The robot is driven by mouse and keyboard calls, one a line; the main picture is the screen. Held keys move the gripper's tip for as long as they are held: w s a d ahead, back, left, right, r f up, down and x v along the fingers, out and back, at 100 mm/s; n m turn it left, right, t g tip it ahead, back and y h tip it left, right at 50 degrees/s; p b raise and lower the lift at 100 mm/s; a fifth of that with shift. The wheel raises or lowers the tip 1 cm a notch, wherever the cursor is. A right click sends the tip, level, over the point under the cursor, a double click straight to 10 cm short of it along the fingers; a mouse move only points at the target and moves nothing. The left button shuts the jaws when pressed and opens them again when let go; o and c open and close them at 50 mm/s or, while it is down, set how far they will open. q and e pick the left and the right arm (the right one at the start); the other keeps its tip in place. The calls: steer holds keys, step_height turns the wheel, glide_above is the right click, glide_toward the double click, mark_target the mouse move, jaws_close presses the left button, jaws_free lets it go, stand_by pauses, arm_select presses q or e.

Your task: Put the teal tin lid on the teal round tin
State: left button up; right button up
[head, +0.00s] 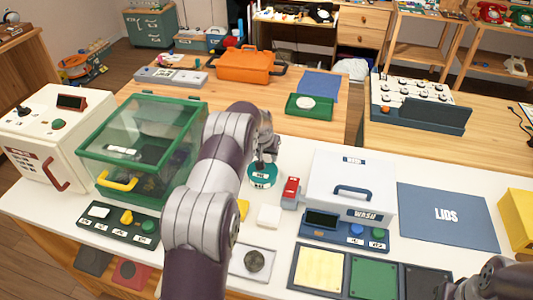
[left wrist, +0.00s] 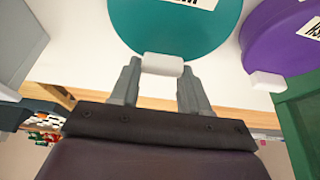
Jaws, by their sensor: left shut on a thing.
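The teal tin lid (left wrist: 175,32) is a round disc with a white label and a white tab at its edge. My left gripper (left wrist: 161,72) is shut on that tab; both fingers lie beside it. In the head view, my left gripper (head: 265,160) is at the far side of a teal round shape (head: 262,177) with labels, which includes the teal round tin or the lid over it. I cannot tell where lid and tin part there, or whether they touch. My right arm shows at the lower right, but its fingers are not visible.
A purple disc (left wrist: 290,35) with a white tab lies close beside the teal lid. A clear green-framed case (head: 145,150) stands left of my left arm. A red-topped block (head: 290,190) and a white box (head: 350,185) stand to the right. A blue LIDS mat (head: 420,215) is bare.

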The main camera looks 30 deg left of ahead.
arm_select(q)
steer(key=o, duration=1.1)
steer(key=shift+f, duration=0.1)
steer(key=shift+c, duration=0.2)
steer(key=shift+r, duration=0.3)
steer(key=v, duration=1.2)
steer(key=s+d+m+g, duration=0.1)
steer(key=s+d, duration=0.4)
steer(key=s, duration=0.4)
steer(key=s+d+f+g, duration=0.1)
steer(key=s+d, duration=0.5)
steer(key=s, duration=0.3)
steer(key=s+d+f+m+g+h, duration=0.1)
steer(key=s+d, duration=0.5)
steer(key=s, duration=0.4)
steer(key=shift+m+b, duration=0.3)
steer(key=shift+b, duration=0.1)
steer(key=shift+s+r+p, duration=0.15)
steer(key=shift+r+p, duration=0.35)
steer(key=shift+p, duration=0.05)
